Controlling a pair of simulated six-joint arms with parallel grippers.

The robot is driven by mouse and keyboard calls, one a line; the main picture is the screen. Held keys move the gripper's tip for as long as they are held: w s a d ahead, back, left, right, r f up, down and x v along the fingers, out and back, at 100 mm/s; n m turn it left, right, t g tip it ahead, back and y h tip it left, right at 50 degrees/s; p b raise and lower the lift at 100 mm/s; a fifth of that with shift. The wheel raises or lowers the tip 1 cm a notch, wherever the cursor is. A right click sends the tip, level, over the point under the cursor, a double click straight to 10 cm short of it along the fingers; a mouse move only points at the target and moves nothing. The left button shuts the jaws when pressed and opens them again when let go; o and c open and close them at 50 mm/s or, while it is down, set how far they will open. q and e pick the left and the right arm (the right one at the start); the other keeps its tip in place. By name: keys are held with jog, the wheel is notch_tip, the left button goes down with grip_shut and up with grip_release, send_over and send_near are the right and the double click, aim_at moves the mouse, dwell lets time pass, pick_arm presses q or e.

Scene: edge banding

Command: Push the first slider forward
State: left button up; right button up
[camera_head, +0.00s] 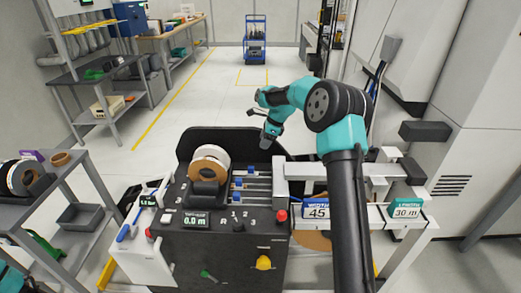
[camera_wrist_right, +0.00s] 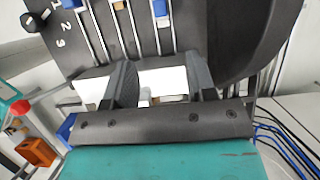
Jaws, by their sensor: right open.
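The machine (camera_head: 220,235) stands in the middle of the head view, with rods carrying small blue sliders. The far slider (camera_head: 251,168) sits farther right than the middle slider (camera_head: 238,182) and the near slider (camera_head: 237,195). My right gripper (camera_head: 265,143) is beyond the rods, near the machine's dark back rim. In the right wrist view its two fingers (camera_wrist_right: 160,70) are apart with nothing gripped between them. That view also shows a blue slider (camera_wrist_right: 161,9) above the fingers, apart from them, and another blue slider (camera_wrist_right: 71,4) at upper left. My left gripper is out of view.
A white and brown tape roll (camera_head: 210,161) stands on the machine, left of the sliders. A red button (camera_head: 282,215) is at the front right. A grey block (camera_head: 280,181) stands at the rods' right end.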

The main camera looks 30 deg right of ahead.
jog(key=shift+s+d+r, duration=0.15)
jog(key=shift+d+r, duration=0.05)
jog(key=shift+r, duration=0.4)
jog(key=w+a+m+g+h, duration=0.1)
jog(key=a+m+h, duration=0.1)
jog(key=m, duration=1.6)
jog(key=w+a+r+m+g+h, duration=0.1)
jog(key=w+a+m+h, duration=0.1)
jog(key=m, duration=1.6)
jog(key=shift+w+a+r, duration=0.15)
jog(key=shift+w+a, duration=0.1)
jog(key=shift+a, duration=0.55)
